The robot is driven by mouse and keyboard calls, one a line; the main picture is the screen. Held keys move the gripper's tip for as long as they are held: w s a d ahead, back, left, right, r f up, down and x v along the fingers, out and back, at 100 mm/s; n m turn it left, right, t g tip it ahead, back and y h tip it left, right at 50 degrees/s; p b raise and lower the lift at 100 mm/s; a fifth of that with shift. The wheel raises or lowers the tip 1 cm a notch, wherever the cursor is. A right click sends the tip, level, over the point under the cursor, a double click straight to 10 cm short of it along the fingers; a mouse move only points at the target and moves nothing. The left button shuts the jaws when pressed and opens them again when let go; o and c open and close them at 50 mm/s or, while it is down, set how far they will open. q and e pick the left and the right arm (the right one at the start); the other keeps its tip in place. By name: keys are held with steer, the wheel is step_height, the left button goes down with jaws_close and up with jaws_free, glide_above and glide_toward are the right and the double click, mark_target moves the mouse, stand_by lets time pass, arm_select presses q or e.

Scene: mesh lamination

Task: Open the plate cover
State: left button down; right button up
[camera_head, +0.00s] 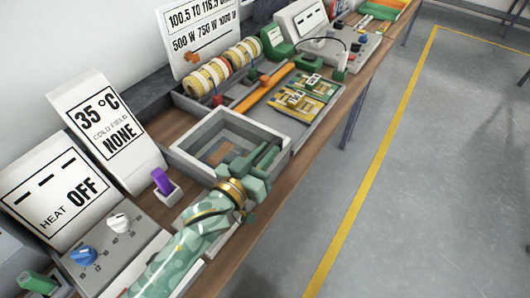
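My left gripper (264,162), dark green at the end of a green patterned arm with gold bands, is over the right front corner of a grey square-walled box (188,157). I cannot tell whether its fingers are apart or touch the box. The box is open at the top, with a brown patch (216,156) inside. No part stands out clearly as the plate cover. A pale slab shows partly beneath my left arm, which hides much of it. My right gripper is not in view.
A control panel with a blue knob (83,254) and a white knob (118,222) stands at the lower left, near a purple handle (162,181). Behind the box are striped rolls (206,77), an orange bar (265,88) and yellow cards (297,101). The floor at right is clear.

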mark_target(222, 142)
arm_select(q)
steer(key=w+a, duration=0.1)
steer(key=w+a+p, duration=0.1)
steer(key=a, duration=0.1)
steer(key=w+a+p, duration=0.1)
steer(key=shift+a+r, duration=0.25)
steer(key=shift+a, duration=0.1)
steer(key=w+a, duration=0.1)
steer(key=a, duration=0.1)
steer(key=w+a, duration=0.3)
steer(key=a, duration=0.1)
steer(key=shift+w+a+f+p, duration=0.15)
steer(key=shift+f+p, duration=0.1)
steer(key=shift+p, duration=0.15)
steer(key=c, duration=1.4)
jaws_free()
